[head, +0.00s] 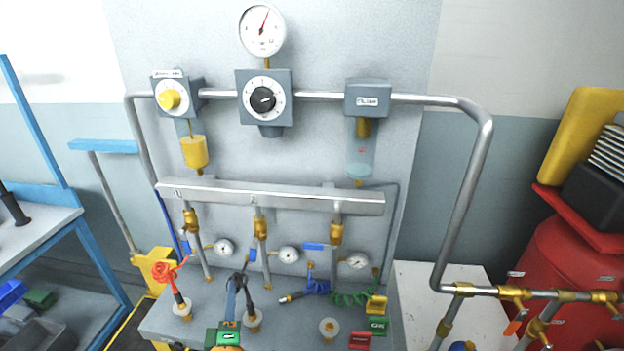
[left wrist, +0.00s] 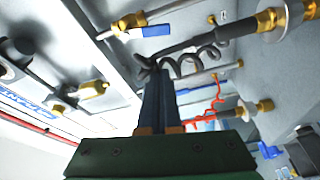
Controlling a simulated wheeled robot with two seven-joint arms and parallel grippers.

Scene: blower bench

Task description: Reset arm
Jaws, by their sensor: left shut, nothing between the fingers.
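My left gripper (head: 231,285) shows at the bottom centre of the head view, its fingers pointing up toward the panel. In the left wrist view its two dark blue fingers (left wrist: 155,80) lie together, shut with nothing held. A black coiled hose (head: 241,279) is right by the fingertips in the head view. In the left wrist view the coil (left wrist: 185,62) appears just beyond the tips; I cannot tell whether they touch. My right gripper is not in view.
A bench (head: 205,295) holds an orange-red coiled hose (head: 163,271), a blue hose (head: 316,287), a green hose (head: 350,298) and a red block (head: 360,341). Behind stand a metal manifold (head: 280,197) and a large gauge (head: 262,30). A red drum (head: 560,255) and pipes are at right.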

